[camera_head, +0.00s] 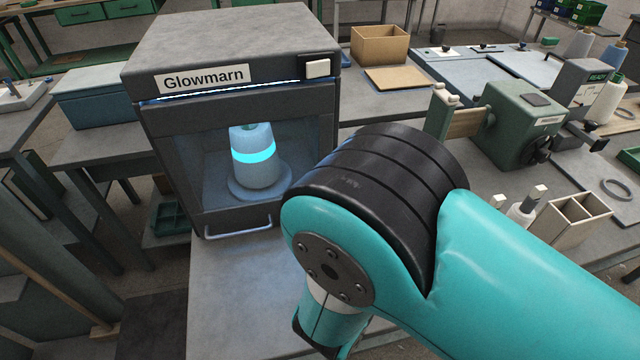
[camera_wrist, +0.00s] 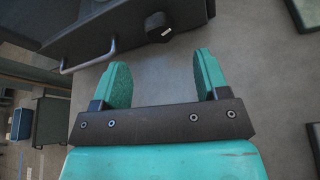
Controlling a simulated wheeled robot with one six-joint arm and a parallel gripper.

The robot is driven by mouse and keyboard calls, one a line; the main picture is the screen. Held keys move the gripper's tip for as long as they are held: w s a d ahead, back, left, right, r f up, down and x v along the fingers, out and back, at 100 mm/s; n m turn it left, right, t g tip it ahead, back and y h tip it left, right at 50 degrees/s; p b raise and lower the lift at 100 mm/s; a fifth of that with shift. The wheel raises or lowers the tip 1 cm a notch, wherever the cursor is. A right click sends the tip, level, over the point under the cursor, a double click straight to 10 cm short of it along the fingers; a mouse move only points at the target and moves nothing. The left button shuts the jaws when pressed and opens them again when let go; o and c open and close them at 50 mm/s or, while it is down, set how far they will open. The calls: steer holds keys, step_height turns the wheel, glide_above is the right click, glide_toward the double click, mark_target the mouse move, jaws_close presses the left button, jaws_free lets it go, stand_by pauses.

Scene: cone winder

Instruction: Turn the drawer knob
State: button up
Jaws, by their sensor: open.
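A dark knob (camera_wrist: 157,24) with a small white mark shows in the wrist view, on a dark front to the right of a metal bar handle (camera_wrist: 88,62). My gripper (camera_wrist: 160,58) is open and empty, its two green-padded fingers pointing toward the front. The knob lies beyond the fingertips, roughly between their lines, and is apart from them. In the head view a dark grey Glowmarn cabinet (camera_head: 240,52) with a lit window has a similar bar handle (camera_head: 238,229) low on its front. My arm blocks the area to its right; knob and gripper are hidden there.
A glowing cone (camera_head: 255,170) stands inside the cabinet window. A green machine (camera_head: 515,130) and an open wooden divided box (camera_head: 577,218) stand on the right bench. A cardboard box (camera_head: 380,45) is behind. The grey tabletop (camera_head: 225,300) before the cabinet is clear.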

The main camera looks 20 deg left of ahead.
steer(key=p+x, duration=0.1)
steer(key=x, duration=0.7)
